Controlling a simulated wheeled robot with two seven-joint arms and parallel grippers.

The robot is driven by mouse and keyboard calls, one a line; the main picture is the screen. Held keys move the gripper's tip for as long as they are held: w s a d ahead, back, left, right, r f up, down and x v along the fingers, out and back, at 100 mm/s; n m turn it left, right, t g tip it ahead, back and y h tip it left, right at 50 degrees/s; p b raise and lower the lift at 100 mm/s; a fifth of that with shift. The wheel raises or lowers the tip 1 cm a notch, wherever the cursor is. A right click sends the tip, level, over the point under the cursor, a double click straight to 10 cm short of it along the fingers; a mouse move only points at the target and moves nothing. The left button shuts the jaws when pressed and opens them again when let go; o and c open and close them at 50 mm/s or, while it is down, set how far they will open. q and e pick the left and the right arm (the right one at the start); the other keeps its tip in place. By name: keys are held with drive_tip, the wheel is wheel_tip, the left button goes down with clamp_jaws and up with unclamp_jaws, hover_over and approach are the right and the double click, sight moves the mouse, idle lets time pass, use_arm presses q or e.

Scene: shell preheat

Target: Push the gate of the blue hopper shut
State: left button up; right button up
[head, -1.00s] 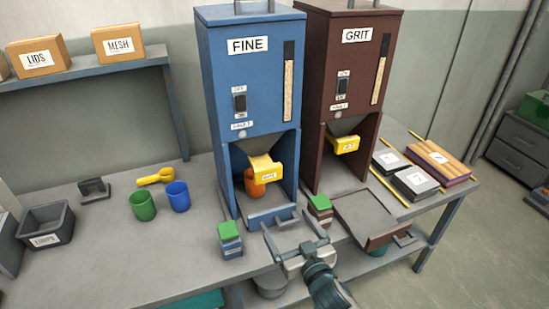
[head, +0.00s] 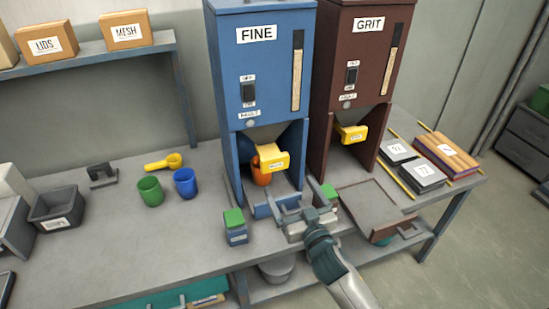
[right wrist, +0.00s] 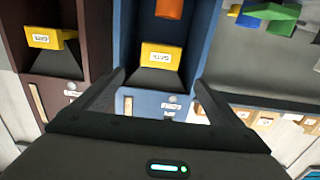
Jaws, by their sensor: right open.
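The blue hopper (head: 262,80), labelled FINE, stands on the bench. Its yellow gate (head: 272,161) sticks out at the front below the funnel; the gate also shows in the right wrist view (right wrist: 162,55). An orange cup (head: 261,178) stands under the gate, partly hidden by it. My right gripper (head: 302,207) is open and empty, in front of and lower than the gate, near the hopper's front tray. In the right wrist view, which is upside down, the gate appears between and beyond the open fingers (right wrist: 159,80), apart from them. My left gripper is not in view.
The brown GRIT hopper (head: 360,70) stands close on the right with its own yellow gate (head: 352,133). Green-topped blocks (head: 235,226) flank the blue hopper's front.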

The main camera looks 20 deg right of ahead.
sight(276, 162)
drive_tip(key=w+p, duration=0.1)
drive_tip(key=w, duration=0.3)
drive_tip(key=w+p, duration=0.1)
drive_tip(key=w, duration=0.4)
drive_tip(key=w+p, duration=0.1)
drive_tip(key=w, duration=0.4)
drive_tip(key=shift+w+a, duration=0.1)
drive_tip(key=shift+a, duration=0.15)
drive_tip(key=shift+c, duration=0.6)
drive_tip(key=c, duration=1.4)
drive_tip(key=shift+w+f+b, duration=0.1)
drive_tip(key=shift+w+b, duration=1)
drive_tip(key=shift+w, duration=1.25)
drive_tip(key=shift+r, duration=0.25)
drive_tip(key=o, duration=1.5)
drive_tip(key=shift+w+a+f, duration=0.1)
drive_tip(key=shift+w+f, duration=0.05)
drive_tip(key=s+b, duration=0.1)
drive_tip(key=s, duration=0.4)
drive_tip(key=s+b, duration=0.1)
drive_tip(key=s, duration=0.5)
drive_tip(key=s+b, duration=0.1)
drive_tip(key=s, duration=0.5)
drive_tip(key=shift+s+d, duration=0.2)
drive_tip(key=shift+d, duration=0.1)
